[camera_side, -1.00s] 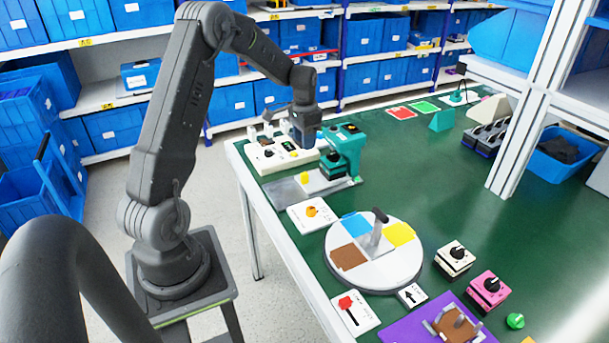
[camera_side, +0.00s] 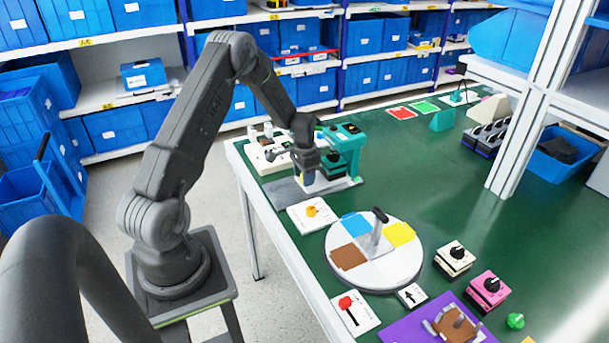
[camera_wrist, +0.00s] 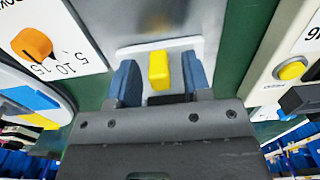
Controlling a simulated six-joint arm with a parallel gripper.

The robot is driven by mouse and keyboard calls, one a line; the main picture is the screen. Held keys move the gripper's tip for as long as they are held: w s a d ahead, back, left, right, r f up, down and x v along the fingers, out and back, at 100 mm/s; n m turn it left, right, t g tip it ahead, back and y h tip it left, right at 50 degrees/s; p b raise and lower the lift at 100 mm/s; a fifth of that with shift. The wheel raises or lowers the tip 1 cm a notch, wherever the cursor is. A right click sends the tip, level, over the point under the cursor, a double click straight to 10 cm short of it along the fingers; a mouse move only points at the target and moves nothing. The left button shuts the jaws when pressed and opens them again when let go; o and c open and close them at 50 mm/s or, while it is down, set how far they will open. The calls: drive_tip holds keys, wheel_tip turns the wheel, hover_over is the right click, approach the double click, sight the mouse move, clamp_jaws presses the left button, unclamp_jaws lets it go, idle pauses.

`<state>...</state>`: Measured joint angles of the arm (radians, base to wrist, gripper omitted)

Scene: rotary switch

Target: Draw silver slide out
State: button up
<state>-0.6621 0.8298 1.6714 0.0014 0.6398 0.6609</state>
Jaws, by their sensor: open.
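The silver slide (camera_wrist: 130,50) is a light metal plate with an upright yellow knob (camera_wrist: 159,70) on it. In the wrist view the knob stands between the two blue fingertips of my gripper (camera_wrist: 160,80), with a gap on each side. My gripper is open and holds nothing. In the side view my gripper (camera_side: 308,178) is low over the slide, which sits at the foot of a teal press-like machine (camera_side: 347,150). My gripper hides most of the knob there. A grey base plate (camera_side: 283,193) shows at left.
A white switch box (camera_side: 262,160) stands just behind. A white card with an orange dial (camera_side: 311,213) lies in front. A round turntable with a lever (camera_side: 345,273) is nearer the camera. Open green table (camera_side: 445,200) lies to the right.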

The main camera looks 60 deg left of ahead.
clamp_jaws()
idle(0.3)
drive_tip(key=shift+s, duration=0.1)
drive_tip(key=s, duration=1)
drive_tip(key=shift+s, duration=0.15)
drive_tip(key=shift+c, duration=1.6)
unclamp_jaws()
drive_tip(key=shift+s, duration=0.1)
drive_tip(key=o, duration=0.3)
